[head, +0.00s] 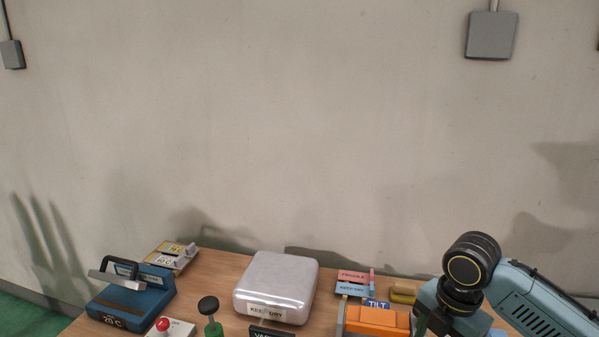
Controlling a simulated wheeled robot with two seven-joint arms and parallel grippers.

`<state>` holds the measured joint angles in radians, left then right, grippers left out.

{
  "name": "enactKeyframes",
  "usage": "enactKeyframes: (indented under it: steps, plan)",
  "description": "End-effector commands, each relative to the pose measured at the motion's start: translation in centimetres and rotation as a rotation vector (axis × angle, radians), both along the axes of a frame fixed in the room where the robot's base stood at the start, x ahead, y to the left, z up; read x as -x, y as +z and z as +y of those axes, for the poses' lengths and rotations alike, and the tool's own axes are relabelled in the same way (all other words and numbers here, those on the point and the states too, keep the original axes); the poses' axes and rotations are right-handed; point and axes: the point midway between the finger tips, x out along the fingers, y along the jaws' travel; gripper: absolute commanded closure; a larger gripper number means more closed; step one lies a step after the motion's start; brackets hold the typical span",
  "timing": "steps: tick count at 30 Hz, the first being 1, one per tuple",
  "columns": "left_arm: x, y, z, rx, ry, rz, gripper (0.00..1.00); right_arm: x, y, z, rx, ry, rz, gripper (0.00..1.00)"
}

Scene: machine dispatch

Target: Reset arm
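My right arm (535,298) comes in from the right edge, over the right end of the table (215,266). Its black joint (472,262) is bent, and the part past it runs down to the bottom edge. No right fingertips can be made out. My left arm and gripper are out of view. A white case (276,283) labelled KEEP DRY sits in the middle. A blue device (132,302) with a black handle and a raised plate stands at the left.
An orange block (376,321) stands beside my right arm, near the TILT tag (377,304) and pink FRAGILE tag (353,276). A red button box (168,327) and green-stemmed black knob (209,308) are at the front. The wall is close behind.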

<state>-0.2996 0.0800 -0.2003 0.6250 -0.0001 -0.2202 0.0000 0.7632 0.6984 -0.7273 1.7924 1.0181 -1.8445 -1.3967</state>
Motion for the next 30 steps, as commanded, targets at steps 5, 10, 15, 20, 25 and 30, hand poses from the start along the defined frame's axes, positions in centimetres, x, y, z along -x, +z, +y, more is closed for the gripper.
enactKeyframes:
  steps: [5,10,15,20,25,30]
  plan:
    - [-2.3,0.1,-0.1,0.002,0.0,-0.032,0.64,2.6,-3.7,3.4,-0.059,-0.142,-0.018,0.43]
    - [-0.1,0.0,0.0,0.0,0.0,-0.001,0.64,6.3,-7.2,7.0,-0.156,-0.394,-0.038,0.43]
    - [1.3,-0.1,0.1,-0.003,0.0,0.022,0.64,10.3,-9.5,9.0,-0.257,-0.73,-0.046,0.43]
    - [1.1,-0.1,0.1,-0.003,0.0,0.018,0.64,14.3,-10.9,9.0,-0.328,-1.094,-0.043,0.43]
    - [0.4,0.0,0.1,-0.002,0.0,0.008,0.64,17.8,-11.6,7.4,-0.352,-1.433,-0.053,0.43]
    - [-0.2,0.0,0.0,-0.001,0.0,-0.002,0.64,20.7,-11.9,5.5,-0.347,-1.681,-0.074,0.43]
